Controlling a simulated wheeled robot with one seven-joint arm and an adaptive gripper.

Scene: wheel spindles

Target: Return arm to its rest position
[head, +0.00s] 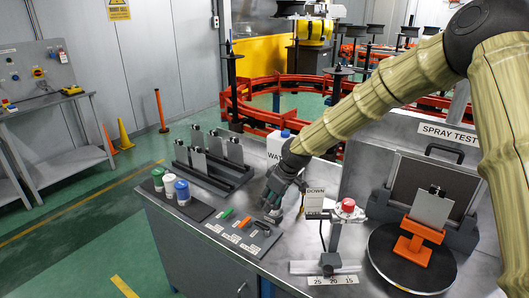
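My gripper (271,208) is dark and hangs at the end of my tan-sleeved arm, near the middle of the metal workbench (222,251). It points down over or close to the far right end of a dark mat (235,229) with small tools. Its fingers are small and dark here, so I cannot tell whether they are open or shut, or whether anything is between them. A grey panel (431,209) with a black clip stands upright in an orange holder (411,250) on a round black turntable (385,262).
Several lidded cups (170,185) and a black rack with grey panels (203,166) stand left. A white bottle (276,146) stands behind. Red railing (250,113) lies beyond the bench.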

